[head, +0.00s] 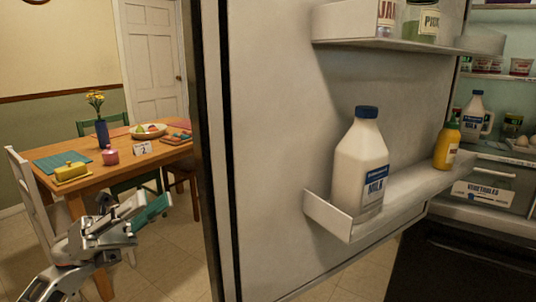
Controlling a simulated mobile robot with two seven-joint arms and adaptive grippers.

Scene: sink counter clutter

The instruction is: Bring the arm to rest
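My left gripper (150,207) is at the lower left of the head view, a silver hand with teal finger pads pointing up and to the right. It is in front of the dining table and left of the open fridge door (270,150). I see nothing held in it. The fingers overlap from this angle, so I cannot tell whether they are open or shut. My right gripper is not in view. A white milk bottle (360,165) with a blue cap stands upright in the lower door shelf (335,217), well apart from my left gripper.
A yellow bottle (447,146) stands farther along the lower door shelf, and jars (423,22) on the upper one. Fridge shelves with food are at right. The wooden table (150,160) holds a vase (102,133), bowl and dishes. A white chair (35,200) stands at left. Floor shows below the door.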

